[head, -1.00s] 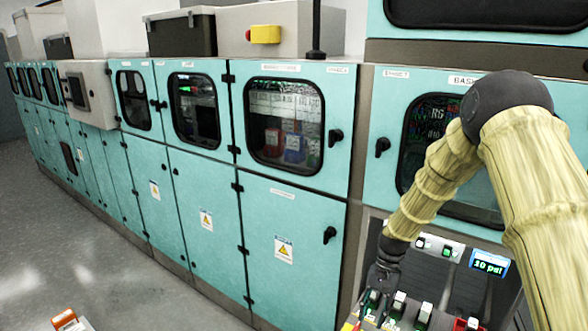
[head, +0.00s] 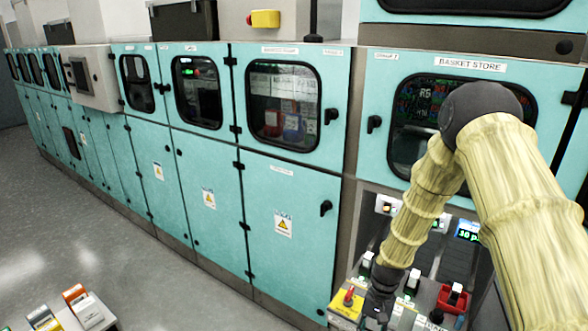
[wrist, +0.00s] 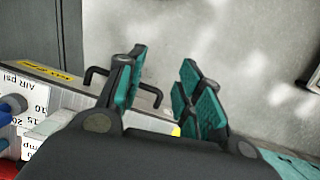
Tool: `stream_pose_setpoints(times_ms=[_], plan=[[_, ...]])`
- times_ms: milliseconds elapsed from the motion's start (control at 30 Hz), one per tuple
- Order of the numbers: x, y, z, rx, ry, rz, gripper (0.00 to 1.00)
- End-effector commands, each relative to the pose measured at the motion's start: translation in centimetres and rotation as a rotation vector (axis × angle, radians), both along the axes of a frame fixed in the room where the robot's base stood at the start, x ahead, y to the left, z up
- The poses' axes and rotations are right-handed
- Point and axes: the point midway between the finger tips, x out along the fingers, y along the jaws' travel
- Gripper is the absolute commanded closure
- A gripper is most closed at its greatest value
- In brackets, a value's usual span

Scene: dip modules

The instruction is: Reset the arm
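My gripper (wrist: 163,78) shows in the wrist view with its two teal-padded fingers apart and nothing between them; pale floor shows in the gap. In the head view my gripper (head: 378,300) is a dark shape at the end of my yellow-sleeved arm. It is over or beside the control panel with switches (head: 408,318) at the bottom right. Its fingers are too small and hidden there to make out. I cannot tell whether it touches the panel.
A row of teal cabinets (head: 285,185) with dark windows runs along the back. A display (head: 468,231) glows green behind my arm. Coloured modules (head: 75,308) sit at the bottom left. A metal box edge with black handles (wrist: 100,92) lies near my fingers. Grey floor (head: 60,220) is open at left.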

Motion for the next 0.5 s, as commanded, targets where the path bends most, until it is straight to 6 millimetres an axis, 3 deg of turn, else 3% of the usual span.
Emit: stream_pose_setpoints(times_ms=[300, 500], plan=[[-11.7, -0.4, -8.4, -0.042, -0.088, 0.135, 0.64], [-19.7, -0.6, -11.2, -0.062, -0.154, 0.239, 0.64]])
